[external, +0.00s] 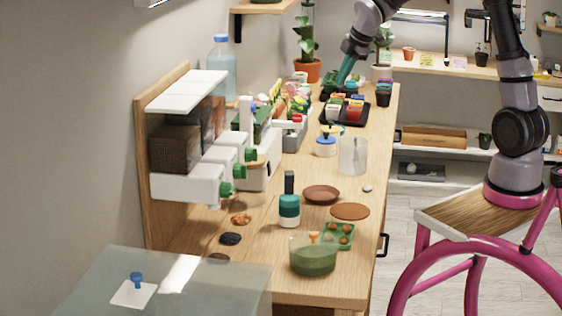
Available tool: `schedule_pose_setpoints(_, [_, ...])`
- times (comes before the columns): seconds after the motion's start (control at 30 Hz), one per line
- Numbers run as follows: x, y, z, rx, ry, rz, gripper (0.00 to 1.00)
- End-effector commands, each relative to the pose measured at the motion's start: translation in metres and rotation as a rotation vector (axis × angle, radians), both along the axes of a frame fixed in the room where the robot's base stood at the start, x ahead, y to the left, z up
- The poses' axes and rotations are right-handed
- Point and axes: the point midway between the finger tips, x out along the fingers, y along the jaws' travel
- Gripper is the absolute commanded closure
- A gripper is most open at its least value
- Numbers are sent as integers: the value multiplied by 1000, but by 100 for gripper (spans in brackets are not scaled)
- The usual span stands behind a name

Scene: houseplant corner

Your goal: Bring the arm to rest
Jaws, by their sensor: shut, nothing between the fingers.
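My arm rises from its base on the right and bends over at the top of the external view. My gripper (345,72) points down and left, above the far part of the wooden bench (385,130). It is shut with nothing seen in it. Its tips are close to a dark tray with plants at the far end; whether they touch anything there cannot be told. The upper bend of the arm is cut off by the top of the picture.
A clear beaker (353,156), bottle (289,208) and green bowl (312,262) stand along the bench.

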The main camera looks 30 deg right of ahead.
Motion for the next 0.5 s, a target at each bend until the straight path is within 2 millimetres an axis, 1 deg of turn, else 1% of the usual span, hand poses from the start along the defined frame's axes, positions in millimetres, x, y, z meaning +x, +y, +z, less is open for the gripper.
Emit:
schedule_pose_setpoints(0.03, [-18,-14,21,29,-4,-106,100])
schedule_pose_setpoints(0.07, [-28,-22,30,53,-1,-176,100])
schedule_pose_setpoints(0.1, [-42,-32,42,85,1,-269,100])
schedule_pose_setpoints(0.17, [-65,-47,58,140,5,-406,100])
schedule_pose_setpoints(0.2, [-80,-56,68,179,8,-499,100])
schedule_pose_setpoints(0.27, [-104,-69,82,243,12,-636,100])
schedule_pose_setpoints(0.4, [-161,-95,104,415,27,-950,100])
schedule_pose_setpoints(0.47, [-187,-105,110,497,38,-1079,100])
schedule_pose_setpoints(0.5, [-203,-110,112,554,49,-1164,100])
